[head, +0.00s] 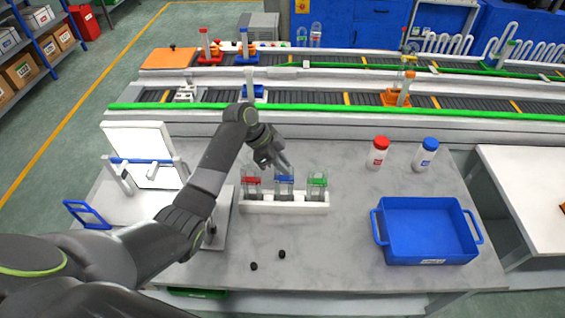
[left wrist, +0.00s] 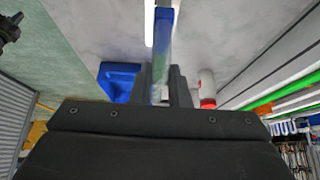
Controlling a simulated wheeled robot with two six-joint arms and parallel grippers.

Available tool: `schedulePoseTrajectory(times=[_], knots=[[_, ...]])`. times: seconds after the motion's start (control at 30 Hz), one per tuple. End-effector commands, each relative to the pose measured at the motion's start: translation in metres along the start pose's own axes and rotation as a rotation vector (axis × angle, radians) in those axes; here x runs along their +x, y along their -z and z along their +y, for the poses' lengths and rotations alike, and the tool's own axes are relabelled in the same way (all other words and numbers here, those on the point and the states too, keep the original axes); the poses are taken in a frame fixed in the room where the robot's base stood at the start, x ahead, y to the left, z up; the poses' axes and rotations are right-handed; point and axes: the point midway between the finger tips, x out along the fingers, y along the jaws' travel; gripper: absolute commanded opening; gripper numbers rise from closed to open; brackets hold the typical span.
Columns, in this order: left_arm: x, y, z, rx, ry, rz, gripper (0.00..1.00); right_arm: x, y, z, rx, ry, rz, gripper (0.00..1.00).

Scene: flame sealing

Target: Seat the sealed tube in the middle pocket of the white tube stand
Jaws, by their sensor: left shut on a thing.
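The white tube stand (head: 258,207) is on the grey bench in the head view. Three clear holders with coloured bands rise from it: red (head: 251,181), blue (head: 284,180) and green (head: 318,182). My left gripper (head: 282,164) is just above the middle, blue-banded one, its fingers pointing down to the right. In the left wrist view a clear tube with a bluish tint (left wrist: 162,48) stands between the shut fingers. The fingers and arm largely hide this tube in the head view, so I cannot tell whether its lower end is inside the middle pocket. My right gripper is out of view.
A blue bin (head: 428,207), a red-capped bottle (head: 377,155) and a blue-capped bottle (head: 425,156) stand to the right. A white panel device (head: 140,150) is at the left. Two small black pieces (head: 254,266) lie in front. Conveyors run behind the bench.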

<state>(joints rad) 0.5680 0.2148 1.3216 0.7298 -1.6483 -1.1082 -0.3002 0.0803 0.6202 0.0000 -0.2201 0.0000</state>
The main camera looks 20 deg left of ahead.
Motion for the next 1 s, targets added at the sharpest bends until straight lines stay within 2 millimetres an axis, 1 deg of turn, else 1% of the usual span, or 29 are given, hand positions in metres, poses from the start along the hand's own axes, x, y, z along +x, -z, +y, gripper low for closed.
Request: schedulePoseTrajectory(times=[0.53,0.57,0.73,0.77,1.0], knots=[[0.0110,-0.0065,0.0003,0.000,-0.001,0.000,0.00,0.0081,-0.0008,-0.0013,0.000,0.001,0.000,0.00],[0.0109,-0.0063,0.0002,0.000,0.000,0.000,0.17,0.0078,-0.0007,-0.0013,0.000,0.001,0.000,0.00],[0.0104,-0.0061,0.0002,0.000,0.000,0.000,0.39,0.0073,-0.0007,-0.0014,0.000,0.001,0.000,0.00],[0.0104,-0.0061,0.0002,0.000,0.000,0.000,0.41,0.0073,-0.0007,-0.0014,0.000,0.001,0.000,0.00],[0.0105,-0.0063,0.0003,0.000,-0.001,0.000,0.41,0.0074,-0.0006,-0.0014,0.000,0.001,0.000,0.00]])
